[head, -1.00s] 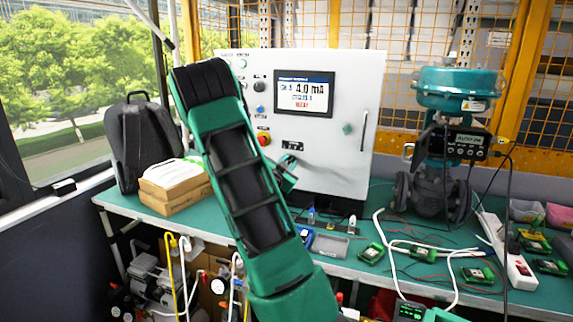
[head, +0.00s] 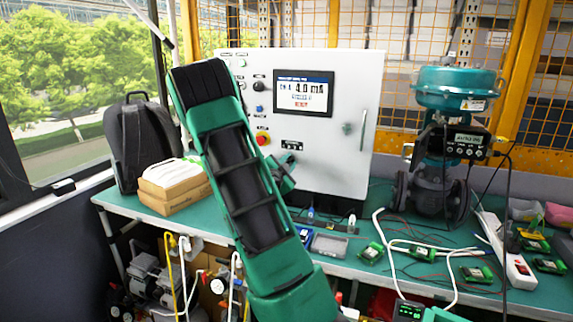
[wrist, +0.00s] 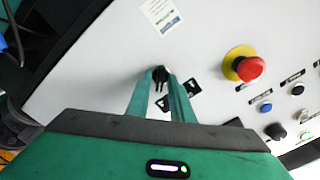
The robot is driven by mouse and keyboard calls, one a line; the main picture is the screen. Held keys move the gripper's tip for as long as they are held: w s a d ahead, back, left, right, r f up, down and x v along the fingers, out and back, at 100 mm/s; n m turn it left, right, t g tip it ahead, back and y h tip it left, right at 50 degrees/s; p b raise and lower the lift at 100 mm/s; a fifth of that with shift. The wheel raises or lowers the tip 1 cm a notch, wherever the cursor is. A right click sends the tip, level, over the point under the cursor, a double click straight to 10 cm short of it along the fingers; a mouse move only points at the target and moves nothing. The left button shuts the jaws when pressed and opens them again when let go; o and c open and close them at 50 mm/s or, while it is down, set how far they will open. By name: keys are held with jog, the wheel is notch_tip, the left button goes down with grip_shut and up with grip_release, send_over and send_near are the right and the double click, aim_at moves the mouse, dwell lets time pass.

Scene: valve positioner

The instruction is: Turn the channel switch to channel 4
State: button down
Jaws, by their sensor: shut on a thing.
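The white control cabinet (head: 345,165) stands on the green bench and shows a lit display (head: 303,93) reading about 4.0 mA; its small channel text is blurred. In the wrist view my gripper (wrist: 160,80) has its two green fingers on either side of a small black knob (wrist: 160,73) on the white panel (wrist: 100,85), shut on it. This looks like the channel switch; its pointer direction is unclear. Black labels (wrist: 190,86) sit beside the fingers. In the head view my arm hides the knob, and my gripper (head: 287,168) shows only partly beside it.
A red emergency button (wrist: 250,68) on a yellow ring lies right of my fingers. Blue (wrist: 265,107) and black (wrist: 275,131) controls are farther right. A teal valve (head: 445,140) stands on the right of the bench, with cables and small boards in front.

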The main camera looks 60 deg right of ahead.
jog(key=c, duration=1.9)
grip_release()
jog(key=shift+w+a+f, duration=0.1)
jog(key=shift+w, duration=0.1)
jog(key=shift+o, duration=0.2)
jog(key=shift+s, duration=0.1)
jog(key=v, duration=1)
jog(key=shift+a, duration=0.35)
jog(key=shift+s, duration=0.15)
